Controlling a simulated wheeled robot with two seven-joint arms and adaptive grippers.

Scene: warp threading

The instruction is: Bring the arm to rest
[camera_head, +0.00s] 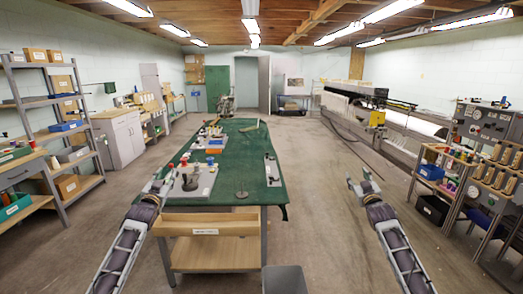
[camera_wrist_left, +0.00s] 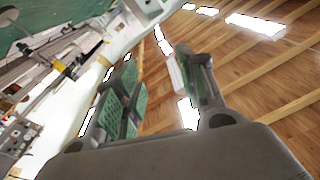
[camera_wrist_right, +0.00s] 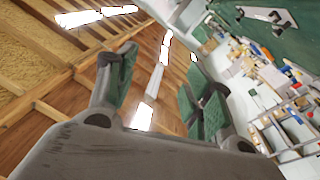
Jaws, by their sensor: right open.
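My left gripper (camera_head: 161,184) is raised at the left front corner of the green-topped table. In the left wrist view its two green-padded fingers (camera_wrist_left: 163,88) stand apart with only ceiling between them, so it is open and empty. My right gripper (camera_head: 363,184) is over the bare floor to the right of the table, clear of it. In the right wrist view its fingers (camera_wrist_right: 160,85) are also apart and empty. Both arms come up from the bottom of the head view, one on each side.
The green table (camera_head: 238,160) carries a grey plate with spools (camera_head: 192,182) and small tools. Below its front edge is a wooden drawer (camera_head: 207,223). A grey bin (camera_head: 286,281) stands in front. Shelves (camera_head: 62,130) line the left; racks (camera_head: 445,180) stand right. Floor beside the right gripper is free.

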